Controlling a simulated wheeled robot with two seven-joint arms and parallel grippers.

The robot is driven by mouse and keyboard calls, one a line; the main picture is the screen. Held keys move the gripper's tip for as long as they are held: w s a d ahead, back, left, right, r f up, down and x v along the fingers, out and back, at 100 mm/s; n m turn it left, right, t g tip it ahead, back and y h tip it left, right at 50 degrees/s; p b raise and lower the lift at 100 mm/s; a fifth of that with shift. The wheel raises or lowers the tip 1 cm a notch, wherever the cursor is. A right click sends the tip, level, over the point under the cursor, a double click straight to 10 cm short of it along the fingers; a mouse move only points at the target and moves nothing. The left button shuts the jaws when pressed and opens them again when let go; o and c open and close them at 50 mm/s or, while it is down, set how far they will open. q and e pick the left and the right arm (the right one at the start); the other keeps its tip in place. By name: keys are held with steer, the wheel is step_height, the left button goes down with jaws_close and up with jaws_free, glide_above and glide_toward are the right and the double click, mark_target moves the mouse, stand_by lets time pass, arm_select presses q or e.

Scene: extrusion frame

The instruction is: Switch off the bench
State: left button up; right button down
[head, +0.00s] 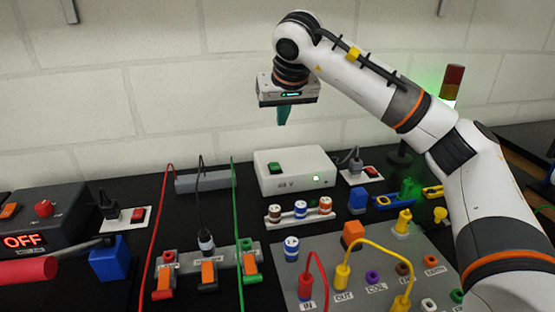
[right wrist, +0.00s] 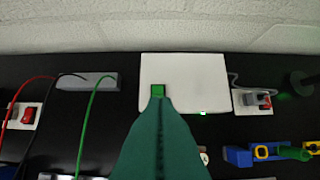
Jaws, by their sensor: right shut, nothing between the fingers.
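The white supply box (head: 297,181) marked "24 V" stands at the back of the bench. It has a green rocker switch (head: 277,168) on its top and a lit green lamp (head: 316,178) on its front. My right gripper (head: 282,122) is shut and empty above the box, fingers pointing down, apart from the switch in the head view. In the right wrist view the green switch (right wrist: 158,90) shows just beyond the fingertips (right wrist: 158,100); I cannot tell the gap there. A signal tower (head: 453,78) glows green at its base. My left gripper is out of view.
A socket plate (head: 352,178) with plug and red switch is right of the box; another (head: 120,220) is at left. A grey block with cables (head: 205,181) stands left of the box. A dark unit (head: 45,215) reads OFF. A grey terminal panel (head: 375,262) with cables fills the front.

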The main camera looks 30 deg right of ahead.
glide_above(276, 166)
steer(key=s, duration=0.1)
step_height(276, 166, down, 8)
steer(key=shift+a+f, duration=0.1)
steer(key=shift+f, duration=0.05)
steer(key=f, duration=0.3)
steer(key=shift+s+f+p, duration=0.25)
steer(key=shift+p, duration=0.05)
steer(key=shift+s+a+f, duration=0.1)
steer(key=shift+s+f, duration=0.05)
steer(key=shift+f, duration=0.3)
